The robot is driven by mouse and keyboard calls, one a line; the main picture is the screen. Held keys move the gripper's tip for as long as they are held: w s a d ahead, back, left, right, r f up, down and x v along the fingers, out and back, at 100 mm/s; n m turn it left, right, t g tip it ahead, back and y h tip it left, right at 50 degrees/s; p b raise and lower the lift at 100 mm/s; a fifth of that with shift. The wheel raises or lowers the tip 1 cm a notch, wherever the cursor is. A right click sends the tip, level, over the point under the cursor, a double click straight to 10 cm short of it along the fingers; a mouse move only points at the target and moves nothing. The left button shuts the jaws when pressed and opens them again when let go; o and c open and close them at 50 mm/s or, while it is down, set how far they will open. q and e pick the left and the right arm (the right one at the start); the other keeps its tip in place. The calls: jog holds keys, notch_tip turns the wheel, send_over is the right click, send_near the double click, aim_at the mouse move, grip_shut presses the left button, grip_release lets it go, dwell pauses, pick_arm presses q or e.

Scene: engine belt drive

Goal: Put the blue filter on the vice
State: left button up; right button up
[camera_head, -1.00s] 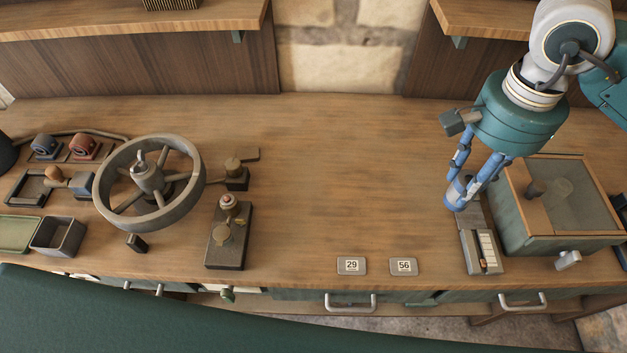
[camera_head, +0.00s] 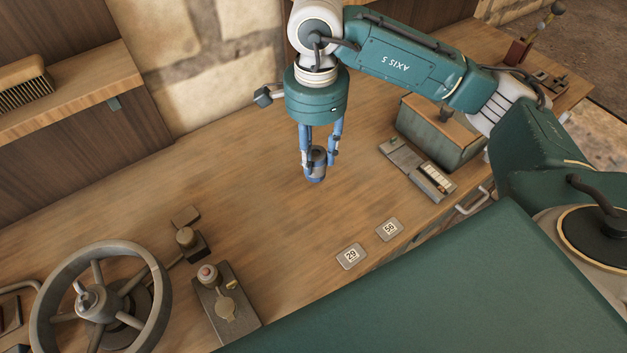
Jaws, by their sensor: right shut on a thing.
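My right gripper (camera_head: 318,155) points down over the middle of the wooden bench (camera_head: 285,225). It is shut on the small blue filter (camera_head: 315,174), a short cylinder with a dark band, held upright between the fingertips. The filter appears to be above the bench top, though its exact height is hard to judge. I cannot clearly make out a vice in the current view. My left gripper is out of view.
A handwheel (camera_head: 65,293) and a block with a red-topped knob (camera_head: 225,305) stand at lower left. Two number plates, 29 (camera_head: 351,256) and 56 (camera_head: 389,229), lie near the front edge. A green box (camera_head: 428,137) and a grey slotted unit (camera_head: 432,181) are at right. The bench middle is clear.

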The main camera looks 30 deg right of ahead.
aim_at(315, 171)
notch_tip(315, 171, down, 5)
jog(key=shift+a+f+p, duration=0.1)
jog(key=shift+f+p, duration=0.1)
jog(key=shift+p, duration=0.3)
notch_tip(315, 171, down, 4)
jog(key=shift+f+p, duration=0.1)
jog(key=shift+p, duration=0.4)
jog(key=shift+f, duration=0.1)
jog(key=shift+f+b, duration=0.2)
jog(key=shift+b, duration=0.1)
jog(key=o, duration=0.9)
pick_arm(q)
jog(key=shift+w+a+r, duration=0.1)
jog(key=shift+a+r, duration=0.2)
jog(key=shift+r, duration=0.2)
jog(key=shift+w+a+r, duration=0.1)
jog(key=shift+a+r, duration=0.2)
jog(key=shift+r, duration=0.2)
pick_arm(e)
jog(key=shift+o, duration=0.2)
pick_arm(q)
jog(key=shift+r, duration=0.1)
pick_arm(e)
jog(key=shift+r, duration=0.15)
